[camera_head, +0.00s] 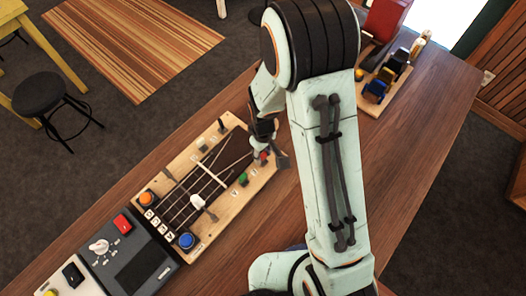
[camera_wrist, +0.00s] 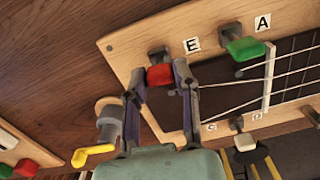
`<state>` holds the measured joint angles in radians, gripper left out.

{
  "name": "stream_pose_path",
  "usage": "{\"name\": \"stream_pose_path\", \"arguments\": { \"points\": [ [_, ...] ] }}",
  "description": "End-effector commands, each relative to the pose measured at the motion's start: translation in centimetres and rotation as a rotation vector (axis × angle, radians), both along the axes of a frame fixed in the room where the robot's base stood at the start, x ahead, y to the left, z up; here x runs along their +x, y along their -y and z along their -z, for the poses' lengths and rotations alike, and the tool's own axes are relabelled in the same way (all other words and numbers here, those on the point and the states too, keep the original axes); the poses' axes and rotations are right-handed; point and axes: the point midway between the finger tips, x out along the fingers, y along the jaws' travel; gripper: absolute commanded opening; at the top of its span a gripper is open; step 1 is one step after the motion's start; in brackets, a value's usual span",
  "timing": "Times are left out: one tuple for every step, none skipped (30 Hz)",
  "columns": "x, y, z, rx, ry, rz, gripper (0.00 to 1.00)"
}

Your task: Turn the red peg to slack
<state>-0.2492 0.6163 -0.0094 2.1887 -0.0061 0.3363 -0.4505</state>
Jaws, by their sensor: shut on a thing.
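The red peg (camera_wrist: 160,74) stands at the end of the wooden string board (camera_wrist: 128,50), beside the E label (camera_wrist: 192,45). My gripper (camera_wrist: 159,80) is shut on it, one finger on each side. In the head view the red peg (camera_head: 263,157) shows as a small red spot under my gripper (camera_head: 262,148). The green peg (camera_wrist: 245,48) is next to it by the A label (camera_wrist: 263,22), clear of the fingers. Marks showing the slack direction cannot be made out.
A grey post with a yellow hook (camera_wrist: 93,155) stands close to my gripper's left. Two more pegs lie along the other edge, one white (camera_wrist: 244,142). A control box (camera_head: 130,262) adjoins the board at lower left. A rack of small coloured items (camera_head: 385,85) is upper right.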

Motion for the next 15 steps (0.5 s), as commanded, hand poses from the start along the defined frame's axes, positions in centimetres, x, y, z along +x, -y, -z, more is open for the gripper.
{"name": "stream_pose_path", "arguments": {
  "points": [
    [-0.02, 0.01, 0.02, 0.001, -0.001, 0.027, 0.00],
    [-0.02, 0.01, 0.02, 0.001, -0.001, 0.047, 0.00],
    [-0.02, 0.01, 0.02, 0.001, -0.001, 0.076, 0.00],
    [-0.02, 0.01, 0.02, 0.001, -0.001, 0.100, 0.00],
    [-0.02, 0.01, 0.02, -0.001, -0.001, 0.126, 0.00],
    [-0.02, 0.01, 0.02, -0.001, -0.001, 0.161, 0.00],
    [-0.02, 0.03, 0.02, -0.001, -0.001, 0.188, 0.00],
    [-0.02, 0.03, 0.02, -0.001, -0.001, 0.215, 0.00],
    [-0.02, 0.02, 0.02, -0.001, -0.001, 0.254, 0.00],
    [-0.02, 0.02, 0.02, -0.001, -0.001, 0.282, 0.00],
    [-0.02, 0.02, 0.02, -0.001, -0.001, 0.311, 0.00],
    [-0.02, 0.03, 0.02, -0.001, -0.001, 0.350, 0.00],
    [-0.02, 0.04, 0.02, -0.001, -0.001, 0.378, 0.00],
    [-0.02, 0.04, 0.02, -0.001, -0.001, 0.407, 0.00],
    [-0.02, 0.04, 0.02, -0.001, -0.001, 0.445, 0.00]
  ]
}}
